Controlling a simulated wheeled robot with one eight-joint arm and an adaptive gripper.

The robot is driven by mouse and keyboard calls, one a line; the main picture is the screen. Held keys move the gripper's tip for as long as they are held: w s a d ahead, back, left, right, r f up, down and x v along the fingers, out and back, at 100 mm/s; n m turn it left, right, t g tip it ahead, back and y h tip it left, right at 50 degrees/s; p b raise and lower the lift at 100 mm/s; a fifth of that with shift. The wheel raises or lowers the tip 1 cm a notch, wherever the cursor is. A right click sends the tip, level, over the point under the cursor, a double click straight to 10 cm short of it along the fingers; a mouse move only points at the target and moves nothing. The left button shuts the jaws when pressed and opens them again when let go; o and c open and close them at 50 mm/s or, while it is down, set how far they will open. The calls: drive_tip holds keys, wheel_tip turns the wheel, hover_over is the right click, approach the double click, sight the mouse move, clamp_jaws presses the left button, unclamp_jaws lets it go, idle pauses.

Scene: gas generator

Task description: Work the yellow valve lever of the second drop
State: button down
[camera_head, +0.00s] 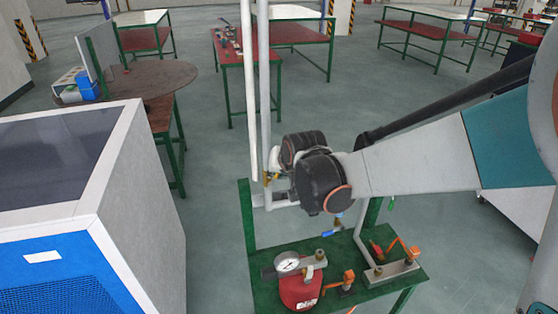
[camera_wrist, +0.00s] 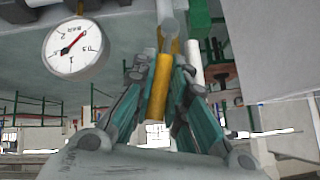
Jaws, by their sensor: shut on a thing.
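The yellow valve lever (camera_wrist: 160,90) stands upright between my gripper's fingers in the wrist view. My gripper (camera_wrist: 164,68) is shut on it, with a finger on each side. A grey pipe runs above the lever's upper end. In the head view a small yellow part (camera_head: 268,178) shows by the upright white pipe (camera_head: 264,110), beside my wrist. There my dark wrist joint hides most of my gripper and the valve body.
A round gauge (camera_wrist: 75,49) is close at the left in the wrist view. Below my wrist, a green bench (camera_head: 340,250) carries a red vessel (camera_head: 300,289), a gauge (camera_head: 288,263) and orange-handled fittings (camera_head: 405,246). A blue-fronted cabinet (camera_head: 60,270) stands at the left.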

drive_tip(key=shift+f, duration=0.1)
drive_tip(key=c, duration=1.6)
unclamp_jaws()
drive_tip(key=shift+o, duration=0.2)
drive_tip(key=shift+d, duration=0.1)
